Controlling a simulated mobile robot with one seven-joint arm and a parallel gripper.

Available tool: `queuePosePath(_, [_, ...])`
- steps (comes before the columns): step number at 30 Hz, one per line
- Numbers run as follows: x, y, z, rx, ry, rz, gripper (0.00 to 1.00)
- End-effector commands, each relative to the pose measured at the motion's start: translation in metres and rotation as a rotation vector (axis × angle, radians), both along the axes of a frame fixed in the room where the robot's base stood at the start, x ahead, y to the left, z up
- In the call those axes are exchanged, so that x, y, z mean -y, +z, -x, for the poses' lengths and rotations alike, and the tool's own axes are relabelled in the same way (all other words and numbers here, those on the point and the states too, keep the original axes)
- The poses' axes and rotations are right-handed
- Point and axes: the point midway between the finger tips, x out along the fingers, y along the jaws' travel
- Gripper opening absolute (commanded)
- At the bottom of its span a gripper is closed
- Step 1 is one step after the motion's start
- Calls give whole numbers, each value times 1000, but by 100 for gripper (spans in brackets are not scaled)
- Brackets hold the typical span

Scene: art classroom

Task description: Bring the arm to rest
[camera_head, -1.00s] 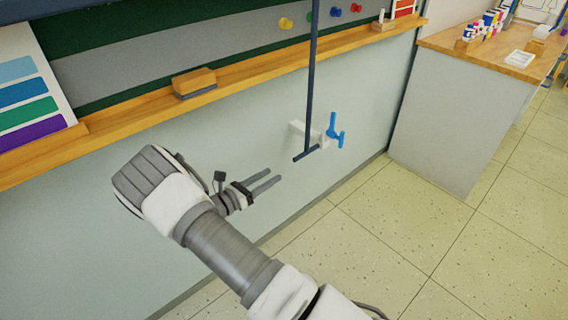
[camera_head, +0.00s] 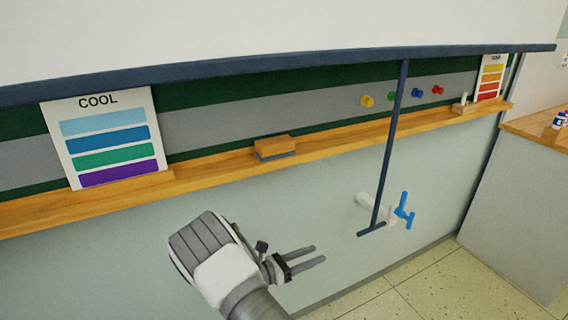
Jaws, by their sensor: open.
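My gripper (camera_head: 318,255) is at the lower middle of the head view, in front of the pale wall below the board ledge. Its two dark fingers are apart and point right, with nothing between them. My arm (camera_head: 225,270) comes up from the bottom edge with a bend at its grey and white joint. The lower part of the arm is out of view.
A wooden ledge (camera_head: 345,138) under the green board holds an eraser (camera_head: 275,147) and a COOL chart (camera_head: 108,136). A dark blue vertical bar (camera_head: 391,150) hangs right of my gripper, near a blue-handled wall fitting (camera_head: 404,211). A counter (camera_head: 515,215) stands at right. Floor (camera_head: 385,297) shows clear.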

Motion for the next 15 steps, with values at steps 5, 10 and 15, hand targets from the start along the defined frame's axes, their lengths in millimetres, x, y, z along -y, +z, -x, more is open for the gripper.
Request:
queuePosePath(5, [15, 25, 8, 56, -95, -109, 50])
queuePosePath(10, [35, 61, 29, 157, -249, -294, 50])
queuePosePath(15, [50, 94, 54, 268, -402, -480, 50])
